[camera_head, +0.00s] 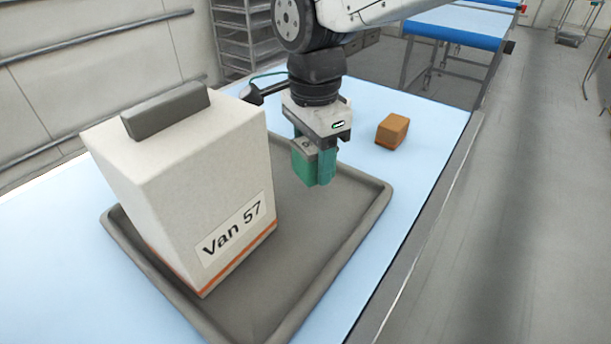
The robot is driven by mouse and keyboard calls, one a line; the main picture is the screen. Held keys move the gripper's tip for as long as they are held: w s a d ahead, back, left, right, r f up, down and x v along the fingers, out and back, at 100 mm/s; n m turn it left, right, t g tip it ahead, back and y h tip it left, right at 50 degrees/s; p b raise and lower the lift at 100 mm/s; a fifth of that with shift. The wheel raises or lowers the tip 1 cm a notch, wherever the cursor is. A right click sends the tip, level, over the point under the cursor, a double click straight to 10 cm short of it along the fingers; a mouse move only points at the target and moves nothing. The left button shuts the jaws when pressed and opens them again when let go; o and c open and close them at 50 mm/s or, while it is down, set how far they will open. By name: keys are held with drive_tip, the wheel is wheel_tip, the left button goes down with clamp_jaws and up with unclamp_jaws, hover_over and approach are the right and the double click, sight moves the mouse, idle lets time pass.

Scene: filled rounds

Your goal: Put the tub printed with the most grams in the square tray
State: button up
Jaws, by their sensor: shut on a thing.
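My gripper (316,166) points down over the far part of a grey tray (345,243) with a raised rim. It is shut on a small green thing, whose outline is hard to tell from the fingers. No print in grams can be read on it. I cannot tell whether it touches the tray floor. No other tub with a readable gram print is in view.
A large white box (185,165) labelled "Van 57", with a grey handle on top, stands in the left of the tray and hides part of it. A small orange-brown block (392,131) sits on the blue tabletop (432,135) beyond the tray. Wire shelving (245,35) stands behind.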

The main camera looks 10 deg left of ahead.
sight(312, 178)
drive_tip(key=shift+f, duration=2.1)
drive_tip(key=shift+f, duration=0.2)
drive_tip(key=o, duration=1.1)
drive_tip(key=shift+r, duration=0.1)
